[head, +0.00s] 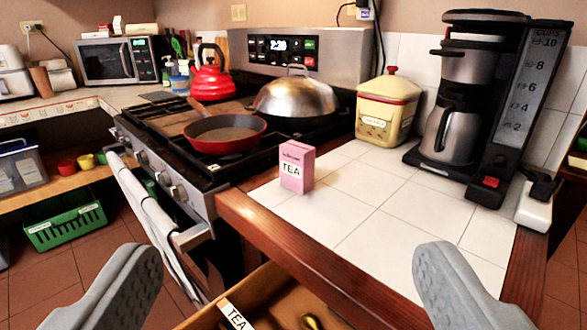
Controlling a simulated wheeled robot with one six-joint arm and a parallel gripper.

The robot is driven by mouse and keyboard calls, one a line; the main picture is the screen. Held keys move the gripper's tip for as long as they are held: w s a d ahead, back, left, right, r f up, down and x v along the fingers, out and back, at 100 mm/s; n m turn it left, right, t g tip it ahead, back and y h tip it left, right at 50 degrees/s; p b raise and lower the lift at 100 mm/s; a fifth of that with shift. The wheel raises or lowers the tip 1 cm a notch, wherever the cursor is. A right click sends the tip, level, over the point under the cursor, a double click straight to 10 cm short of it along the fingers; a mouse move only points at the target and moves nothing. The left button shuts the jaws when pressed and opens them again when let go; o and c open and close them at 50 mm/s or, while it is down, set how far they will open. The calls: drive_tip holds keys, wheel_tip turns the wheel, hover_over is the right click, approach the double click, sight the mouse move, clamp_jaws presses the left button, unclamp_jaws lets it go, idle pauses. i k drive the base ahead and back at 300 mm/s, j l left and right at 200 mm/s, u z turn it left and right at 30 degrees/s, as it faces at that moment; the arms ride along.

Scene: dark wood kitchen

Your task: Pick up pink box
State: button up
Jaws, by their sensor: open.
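A small pink box (297,167) with the word TEA on it stands upright on the white tiled counter (372,190), near the counter's left corner beside the stove. My gripper (288,277) is open, with its two grey fingers wide apart at the lower left and lower right of the view. Nothing is between the fingertips. The box is ahead of my gripper and apart from it, roughly midway between the fingers in the picture.
Behind the box are a cream canister (387,112) and a coffee maker (478,100). The stove (160,160) holds a red pan (226,134), a red kettle (212,82) and a domed lid (295,97). An open drawer (265,300) lies below the counter edge. Tiles right of the box are clear.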

sight(297, 160)
drive_tip(key=i+j+z, duration=0.1)
drive_tip(key=j, duration=0.25)
drive_tip(key=i+j+z, duration=0.1)
drive_tip(key=i+j, duration=0.35)
drive_tip(key=j, duration=0.3)
drive_tip(key=i+j+z, duration=0.15)
drive_tip(key=j, duration=0.25)
